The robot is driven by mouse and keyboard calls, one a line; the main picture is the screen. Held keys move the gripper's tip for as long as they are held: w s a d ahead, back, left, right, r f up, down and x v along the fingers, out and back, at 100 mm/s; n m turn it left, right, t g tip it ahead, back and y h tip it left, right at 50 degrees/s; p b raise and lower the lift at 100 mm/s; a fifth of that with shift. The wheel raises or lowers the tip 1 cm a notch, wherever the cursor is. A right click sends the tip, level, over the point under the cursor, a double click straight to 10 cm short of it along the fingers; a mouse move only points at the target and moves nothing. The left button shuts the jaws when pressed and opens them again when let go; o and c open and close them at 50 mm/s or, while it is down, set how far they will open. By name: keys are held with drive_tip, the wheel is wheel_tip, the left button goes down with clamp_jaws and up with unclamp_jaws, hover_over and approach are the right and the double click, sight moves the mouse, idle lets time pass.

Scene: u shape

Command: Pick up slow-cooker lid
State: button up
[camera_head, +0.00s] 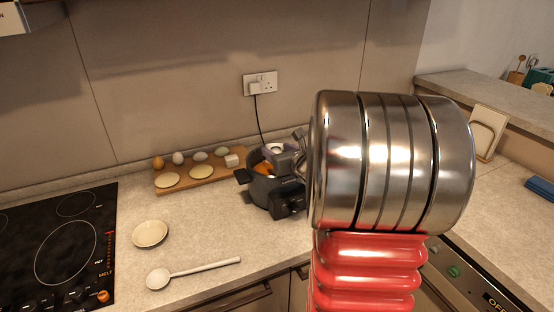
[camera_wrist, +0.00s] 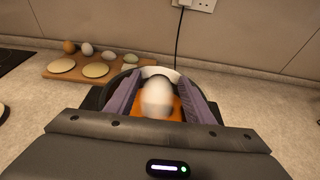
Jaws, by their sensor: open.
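The black slow cooker (camera_head: 264,190) stands on the counter at the back wall, partly hidden by my arm. Something orange shows inside it. In the wrist view a rounded white piece (camera_wrist: 157,98), seemingly the lid's knob, sits between my fingers above the orange area. The rest of the lid is hard to make out. My gripper (camera_wrist: 160,100) is open, with one purple-grey finger on each side of the white piece. I cannot tell whether either finger touches it. In the head view my gripper (camera_head: 284,157) is right over the cooker.
A wooden board (camera_head: 200,178) with eggs and pale rounds lies left of the cooker. A small plate (camera_head: 150,234) and a white spoon (camera_head: 190,273) lie nearer, beside the black hob (camera_head: 60,250). A cable runs from the wall socket (camera_head: 260,84) behind the cooker.

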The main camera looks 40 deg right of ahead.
sight(276, 149)
drive_tip(key=shift+x, duration=0.95)
drive_tip(key=shift+c, duration=0.6)
clamp_jaws()
drive_tip(key=shift+r, duration=0.1)
wheel_tip(276, 149, up, 10)
drive_tip(key=shift+f, duration=0.1)
idle(0.6)
